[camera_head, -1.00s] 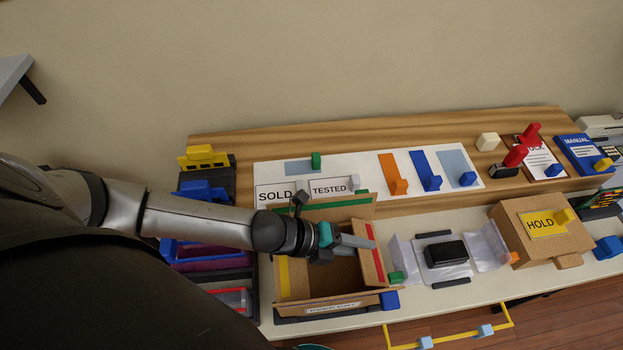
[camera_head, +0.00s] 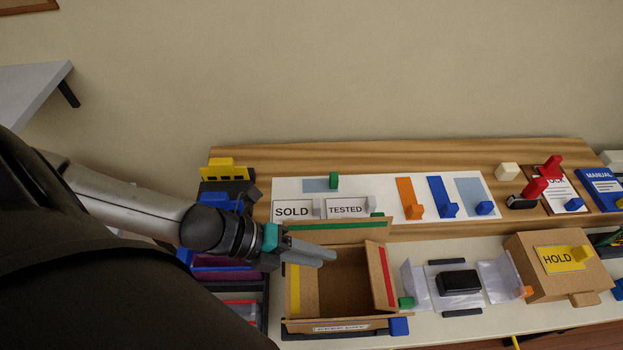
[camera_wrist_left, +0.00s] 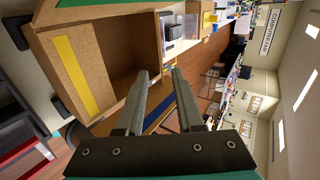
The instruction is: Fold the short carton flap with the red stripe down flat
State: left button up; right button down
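The open brown carton (camera_head: 343,322) stands on the bench. Its short flap with the red stripe (camera_head: 381,275) is at the right end, raised at a slant rather than flat. The short flap with the yellow stripe (camera_head: 294,288) is at the left end and also shows in the left wrist view (camera_wrist_left: 76,76). The long green-striped flap (camera_head: 335,229) stands at the back. My left gripper (camera_head: 328,254) is above the carton's left part, apart from the red-striped flap. Its fingers (camera_wrist_left: 160,74) are apart with nothing between them. My right gripper is out of view.
Right of the carton, a black handheld (camera_head: 460,281) lies on wrapping between raised clear sheets. A green block (camera_head: 406,303) and a blue block (camera_head: 399,326) sit by the carton's right end. A closed HOLD box (camera_head: 541,285) stands farther right. Trays (camera_head: 226,262) crowd the left.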

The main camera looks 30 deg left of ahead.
aim_at(384, 295)
jog(key=k+j+z, duration=0.7)
jog(key=j, duration=0.2)
jog(key=k+j+z, duration=0.35)
jog(key=i, duration=0.1)
